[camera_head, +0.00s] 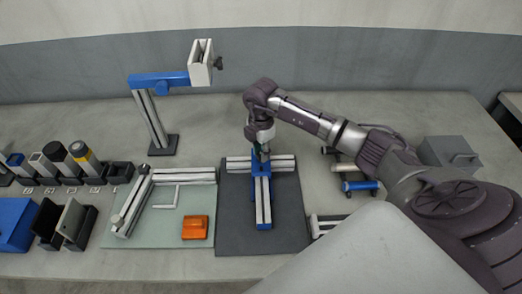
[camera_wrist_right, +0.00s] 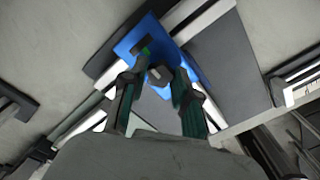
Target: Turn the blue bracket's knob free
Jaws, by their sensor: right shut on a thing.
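The blue bracket (camera_head: 261,169) sits where aluminium profiles meet in a T on a dark grey mat (camera_head: 233,228). My right gripper (camera_head: 261,152) reaches down onto it from above, and the arm partly hides the bracket's far side. In the right wrist view the bracket (camera_wrist_right: 206,66) lies under the fingers. A small dark knob (camera_wrist_right: 159,75) shows between the fingertips of my right gripper (camera_wrist_right: 158,80), which is shut on it. The knob is hidden in the head view. My left gripper is in neither view.
Left of the mat lies a pale green mat (camera_head: 142,230) with an L-shaped frame, a hex key and an orange block (camera_head: 195,227). A blue-armed stand (camera_head: 152,118) rises behind it. Holders with tubes (camera_head: 82,155) stand at left. A grey box (camera_head: 449,152) stands at right.

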